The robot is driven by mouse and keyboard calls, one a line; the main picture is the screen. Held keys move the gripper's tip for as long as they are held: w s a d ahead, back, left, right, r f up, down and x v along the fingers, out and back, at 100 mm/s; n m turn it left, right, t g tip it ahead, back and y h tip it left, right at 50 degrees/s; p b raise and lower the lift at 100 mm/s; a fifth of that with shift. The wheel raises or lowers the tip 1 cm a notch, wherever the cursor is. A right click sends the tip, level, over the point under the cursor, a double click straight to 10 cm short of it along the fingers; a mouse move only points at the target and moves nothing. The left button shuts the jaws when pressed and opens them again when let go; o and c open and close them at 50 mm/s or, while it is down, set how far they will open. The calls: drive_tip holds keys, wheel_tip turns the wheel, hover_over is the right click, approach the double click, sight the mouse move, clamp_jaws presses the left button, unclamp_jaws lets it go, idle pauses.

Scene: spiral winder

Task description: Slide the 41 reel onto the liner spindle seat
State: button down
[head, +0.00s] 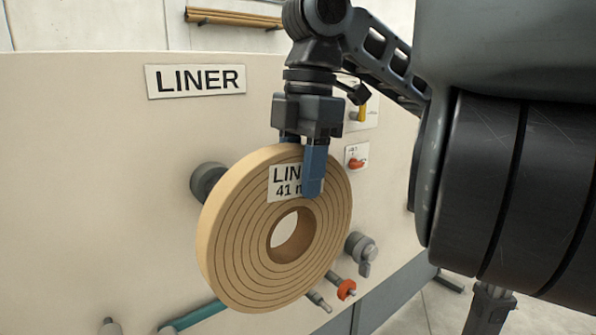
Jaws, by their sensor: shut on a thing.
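The 41 reel (238,245) is a wide tan roll with ringed layers, an open brown core and a white label reading "LIN..." and "41", partly covered by a finger. My gripper (304,168) is shut on the reel's upper rim from above. One blue finger lies over the front face and the other is mostly hidden behind. The reel hangs upright in front of the cream machine panel (90,190), below the "LINER" sign (195,80). The liner spindle seat cannot be made out; the reel hides the panel behind it. I cannot tell whether the reel touches anything there.
A dark grey round part (207,182) sticks out at the reel's left edge. A grey knob (362,252), an orange-collared fitting (346,289) and a red switch (356,162) sit close on the right. A teal bar (195,315) runs below. My arm fills the right side.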

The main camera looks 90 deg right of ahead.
drive_tip(key=shift+w+r, duration=0.15)
drive_tip(key=shift+w, duration=0.45)
drive_tip(key=shift+d+p, duration=0.15)
drive_tip(key=shift+p, duration=0.35)
drive_tip(key=shift+w+p, duration=0.15)
drive_tip(key=shift+p, duration=0.15)
drive_tip(key=shift+w+d+p, duration=0.1)
drive_tip(key=shift+d+p, duration=0.1)
drive_tip(key=shift+p, duration=0.1)
drive_tip(key=d+p, duration=0.1)
drive_tip(key=p, duration=0.1)
drive_tip(key=shift+w+p, duration=0.35)
drive_tip(key=shift+p, duration=0.05)
drive_tip(key=shift+w+p, duration=0.1)
drive_tip(key=shift+p, duration=0.2)
